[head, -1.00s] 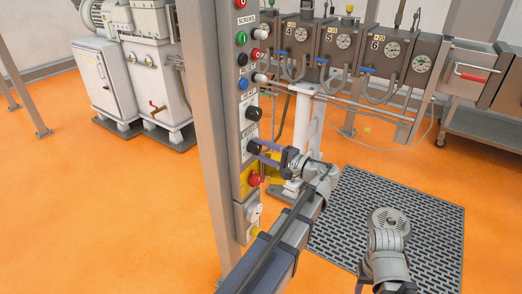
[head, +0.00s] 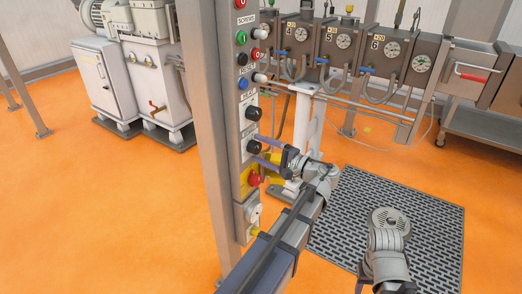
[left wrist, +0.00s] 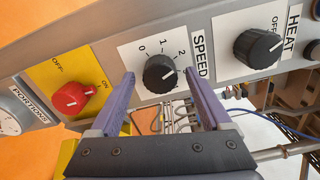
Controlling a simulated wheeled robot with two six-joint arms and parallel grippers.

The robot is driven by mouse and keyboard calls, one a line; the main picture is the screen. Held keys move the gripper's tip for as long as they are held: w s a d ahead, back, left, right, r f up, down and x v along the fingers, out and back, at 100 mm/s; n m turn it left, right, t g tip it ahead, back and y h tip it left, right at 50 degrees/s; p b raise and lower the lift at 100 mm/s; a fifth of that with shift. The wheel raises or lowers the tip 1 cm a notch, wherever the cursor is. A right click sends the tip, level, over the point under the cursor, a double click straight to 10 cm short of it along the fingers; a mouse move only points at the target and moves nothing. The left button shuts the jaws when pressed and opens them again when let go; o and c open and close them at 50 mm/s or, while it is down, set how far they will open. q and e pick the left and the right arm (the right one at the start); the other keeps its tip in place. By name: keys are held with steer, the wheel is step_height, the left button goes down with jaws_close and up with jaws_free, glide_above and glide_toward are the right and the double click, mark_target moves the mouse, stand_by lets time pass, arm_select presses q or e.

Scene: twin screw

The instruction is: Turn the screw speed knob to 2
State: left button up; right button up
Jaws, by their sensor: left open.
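The speed knob (left wrist: 160,74) is black, on a white plate marked 0, 1, 2 and labelled SPEED in the left wrist view. Its white line points to the right, seemingly a little past the 2; the exact setting is hard to read. In the head view the knob (head: 254,147) sits on the column's panel. My left gripper (left wrist: 159,73) is open, with its purple fingers on either side of the knob and a visible gap at each side. In the head view my left gripper (head: 255,149) faces the panel. My right arm shows at the lower right, but its gripper fingers do not.
The black heat knob (left wrist: 257,48) and the red knob on a yellow plate (left wrist: 72,97) flank the speed knob. The grey column (head: 212,150) stands beside my left arm. Machinery with gauges (head: 343,41) is behind, and a dark floor grate (head: 420,215) lies to the right.

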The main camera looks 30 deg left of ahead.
arm_select(q)
steer(key=d, duration=0.7)
steer(key=shift+s+d, duration=0.3)
steer(key=shift+d, duration=0.05)
steer(key=s+d+h+p, duration=0.8)
steer(key=d+p, duration=0.2)
steer(key=d, duration=0.1)
steer(key=s+d+f+g+h+p, duration=0.1)
steer(key=s+d+h+p, duration=0.7)
steer(key=d+p, duration=0.2)
steer(key=shift+d+f+m+h, duration=0.3)
steer(key=shift+d+h, duration=0.1)
steer(key=shift+d, duration=0.25)
